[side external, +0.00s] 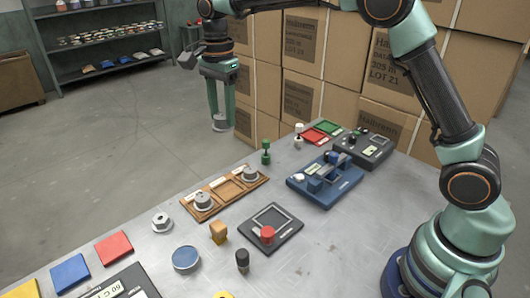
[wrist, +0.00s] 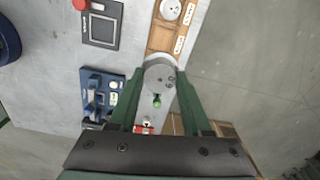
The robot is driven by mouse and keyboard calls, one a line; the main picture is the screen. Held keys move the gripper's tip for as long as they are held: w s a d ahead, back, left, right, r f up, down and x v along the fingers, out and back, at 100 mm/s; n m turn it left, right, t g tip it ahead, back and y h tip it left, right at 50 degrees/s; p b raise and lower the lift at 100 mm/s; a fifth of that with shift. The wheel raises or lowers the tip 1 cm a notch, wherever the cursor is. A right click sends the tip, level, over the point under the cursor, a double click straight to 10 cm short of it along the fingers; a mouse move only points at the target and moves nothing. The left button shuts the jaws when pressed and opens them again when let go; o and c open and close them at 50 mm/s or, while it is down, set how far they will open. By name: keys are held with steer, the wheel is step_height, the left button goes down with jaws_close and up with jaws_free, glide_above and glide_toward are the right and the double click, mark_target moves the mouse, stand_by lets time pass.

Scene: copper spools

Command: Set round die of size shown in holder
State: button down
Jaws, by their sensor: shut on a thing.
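My gripper (side external: 219,122) is shut on a round grey die (side external: 220,125) and holds it in the air beyond the table's far edge. In the wrist view the die (wrist: 158,77) sits between the fingertips. The wooden tray (side external: 218,208) has two round dies, one at its near end (side external: 204,200) and one at its far end (side external: 250,173); its middle compartment looks empty. A blue fixture (side external: 330,190) with small blocks and a dark panel stands right of the tray; it also shows in the wrist view (wrist: 108,76). I cannot read any size marking.
A dark plate with a red button (side external: 267,233) lies in front of the blue fixture. A green peg (side external: 266,152) stands behind the tray. A grey box (side external: 365,150), hex nut (side external: 162,222) and blue disc (side external: 186,258) are on the table. Stacked cartons (side external: 310,80) rise behind.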

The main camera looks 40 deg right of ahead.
steer(key=s, duration=1.5)
steer(key=f, duration=1.3)
steer(key=d+f, duration=0.1)
steer(key=f, duration=0.5)
steer(key=shift+s+f, duration=0.1)
steer(key=shift+f, duration=0.05)
steer(key=shift+f, duration=0.1)
steer(key=shift+f, duration=0.1)
steer(key=shift+c, duration=1.7)
jaws_free()
steer(key=shift+f, duration=0.1)
